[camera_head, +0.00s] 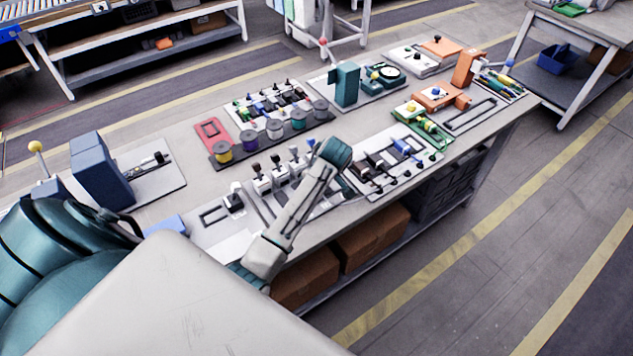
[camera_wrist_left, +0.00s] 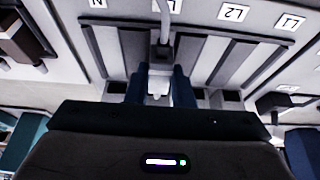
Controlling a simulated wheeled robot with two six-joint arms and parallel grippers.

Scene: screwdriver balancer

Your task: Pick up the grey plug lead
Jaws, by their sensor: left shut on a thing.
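In the left wrist view, my left gripper (camera_wrist_left: 159,88) has its two dark blue fingers shut on the grey plug lead (camera_wrist_left: 165,24). A pale end of the plug shows between the fingers, and the grey lead runs away towards the top edge. Behind it is a panel with grey strips and the labels N, L2 and L1; another label is partly hidden by the lead. I cannot tell whether the plug touches the panel. In the head view my left arm reaches over the bench, and its fingers are hidden behind the wrist. My right gripper is not in view.
The workbench (camera_head: 185,211) carries several boards close together. A board with coloured spools (camera_head: 222,153) lies beyond my arm, and a board with dark blocks (camera_head: 385,165) lies to its right. A dark blue block (camera_head: 101,170) stands at the left.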

